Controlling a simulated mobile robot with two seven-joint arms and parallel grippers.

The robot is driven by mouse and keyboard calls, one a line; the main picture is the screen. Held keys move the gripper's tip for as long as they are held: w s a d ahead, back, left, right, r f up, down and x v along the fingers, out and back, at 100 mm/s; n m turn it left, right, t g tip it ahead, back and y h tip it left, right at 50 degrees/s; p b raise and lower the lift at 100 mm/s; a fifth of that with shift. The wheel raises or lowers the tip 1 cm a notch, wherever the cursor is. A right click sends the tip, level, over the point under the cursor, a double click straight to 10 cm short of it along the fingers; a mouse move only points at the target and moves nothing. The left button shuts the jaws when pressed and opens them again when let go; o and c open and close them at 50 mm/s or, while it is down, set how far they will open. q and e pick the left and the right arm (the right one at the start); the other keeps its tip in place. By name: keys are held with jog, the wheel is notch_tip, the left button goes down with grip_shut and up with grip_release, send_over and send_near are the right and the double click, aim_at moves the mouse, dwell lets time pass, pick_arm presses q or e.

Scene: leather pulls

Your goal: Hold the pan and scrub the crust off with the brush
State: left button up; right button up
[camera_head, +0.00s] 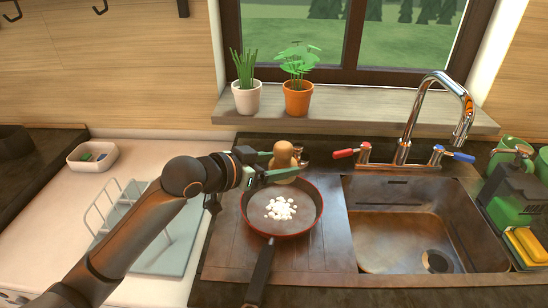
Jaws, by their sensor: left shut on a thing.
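A dark frying pan with a red rim (311,226) lies on the dark counter left of the sink, its black handle pointing toward me. A patch of pale crust bits (280,208) sits in the middle of the pan. My left gripper (285,163) is shut on the wooden brush (284,153) at the pan's far edge. The gripper partly covers the brush. I cannot tell whether the brush touches the pan. My right gripper is not in view.
The sink (400,215) with a chrome faucet (405,140) is right of the pan. A dish rack (125,215) stands left. Two potted plants (298,98) stand on the sill behind. Green bottles and a yellow sponge (527,245) crowd the right edge.

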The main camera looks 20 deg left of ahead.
pick_arm(q)
jog(key=b, duration=0.5)
send_over(277, 214)
notch_tip(277, 214, down, 5)
jog(key=shift+s+r, duration=0.15)
jog(key=shift+r, duration=0.05)
notch_tip(277, 214, down, 3)
jog(key=shift+b, duration=0.4)
jog(key=shift+f+b, duration=0.3)
jog(key=shift+f, duration=0.45)
